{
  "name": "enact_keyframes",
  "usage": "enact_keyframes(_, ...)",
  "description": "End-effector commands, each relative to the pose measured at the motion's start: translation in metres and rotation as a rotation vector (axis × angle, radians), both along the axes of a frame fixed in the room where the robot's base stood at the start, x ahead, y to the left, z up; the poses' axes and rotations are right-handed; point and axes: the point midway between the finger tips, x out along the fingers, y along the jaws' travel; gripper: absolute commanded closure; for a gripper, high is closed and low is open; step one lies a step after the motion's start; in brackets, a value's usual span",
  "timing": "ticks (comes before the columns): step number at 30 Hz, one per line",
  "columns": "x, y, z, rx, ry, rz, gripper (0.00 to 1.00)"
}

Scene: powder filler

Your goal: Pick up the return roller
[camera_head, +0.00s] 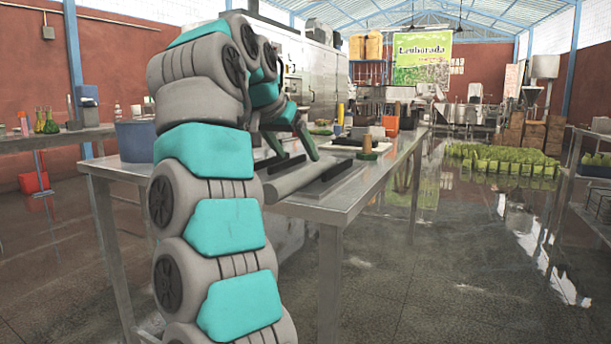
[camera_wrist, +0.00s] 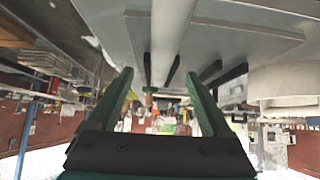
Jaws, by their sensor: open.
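In the wrist view the roller (camera_wrist: 170,35) runs from the top edge toward the middle, in line with the space between the green fingers of my gripper (camera_wrist: 158,76). The fingers are wide apart with nothing held between them. I cannot tell how far they are above the roller.
A blue pot (camera_head: 135,140) stands on the table at left. The table's right edge is clear.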

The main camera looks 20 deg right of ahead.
Motion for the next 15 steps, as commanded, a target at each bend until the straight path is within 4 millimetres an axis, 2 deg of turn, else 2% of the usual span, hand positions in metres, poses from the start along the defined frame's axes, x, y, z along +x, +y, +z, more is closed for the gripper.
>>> enact_keyframes(15, 0.024, -0.021, -0.038, 0.001, 0.002, 0.003, 0.17)
